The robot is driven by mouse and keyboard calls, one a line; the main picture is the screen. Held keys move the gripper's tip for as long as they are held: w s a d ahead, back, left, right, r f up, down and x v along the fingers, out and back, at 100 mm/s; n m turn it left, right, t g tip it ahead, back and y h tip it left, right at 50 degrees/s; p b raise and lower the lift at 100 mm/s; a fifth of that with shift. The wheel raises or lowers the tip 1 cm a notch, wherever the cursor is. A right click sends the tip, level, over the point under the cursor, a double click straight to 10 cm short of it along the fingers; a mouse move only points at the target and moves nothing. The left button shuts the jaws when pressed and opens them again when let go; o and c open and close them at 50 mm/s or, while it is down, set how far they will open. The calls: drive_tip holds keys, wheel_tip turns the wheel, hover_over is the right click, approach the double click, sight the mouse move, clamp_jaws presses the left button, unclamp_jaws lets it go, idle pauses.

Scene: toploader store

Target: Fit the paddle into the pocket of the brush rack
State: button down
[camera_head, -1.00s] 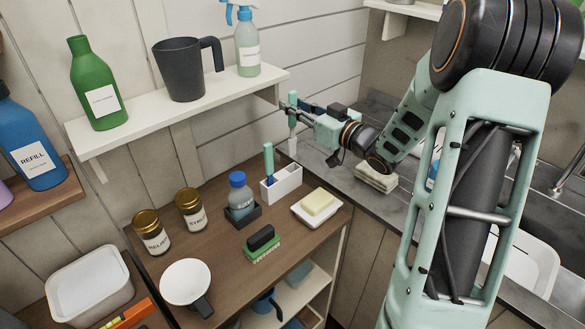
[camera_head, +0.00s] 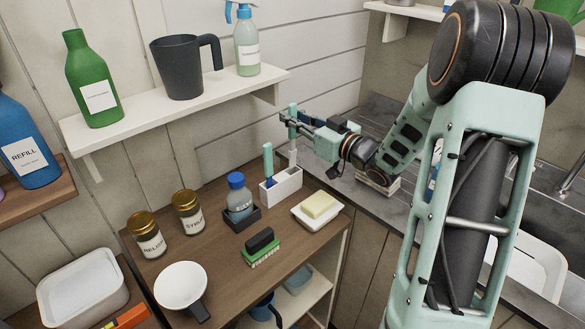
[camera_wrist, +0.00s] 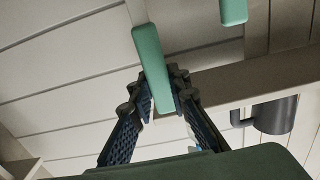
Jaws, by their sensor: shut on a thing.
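The white brush rack (camera_head: 283,192) stands on the wooden counter near its back right corner. A brush with a teal handle (camera_head: 268,158) and a blue lower part stands upright in its left part. My gripper (camera_head: 294,122) is shut on the teal handle of the paddle (camera_head: 292,154), whose paler lower part points down at the rack's right end. I cannot tell whether its tip is inside the pocket or just above or behind it. In the wrist view the paddle handle (camera_wrist: 152,68) sits between both fingers, slightly tilted; another teal handle (camera_wrist: 233,12) shows to the right.
A blue-capped bottle (camera_head: 238,196) stands left of the rack, and a soap dish (camera_head: 302,218) with yellow soap in front. A wall shelf (camera_head: 130,124) holds bottles and a dark jug.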

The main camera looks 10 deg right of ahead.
sight(293, 143)
drive_tip(key=shift+f, duration=0.15)
drive_tip(key=shift+f+b, duration=3.3)
drive_tip(key=shift+f, duration=0.65)
drive_tip(key=c, duration=1.4)
unclamp_jaws()
drive_tip(key=shift+r, duration=0.1)
drive_tip(key=shift+c, duration=0.2)
drive_tip(key=shift+r, duration=0.15)
drive_tip(key=shift+r+p, duration=3.75)
drive_tip(key=shift+r, duration=1.15)
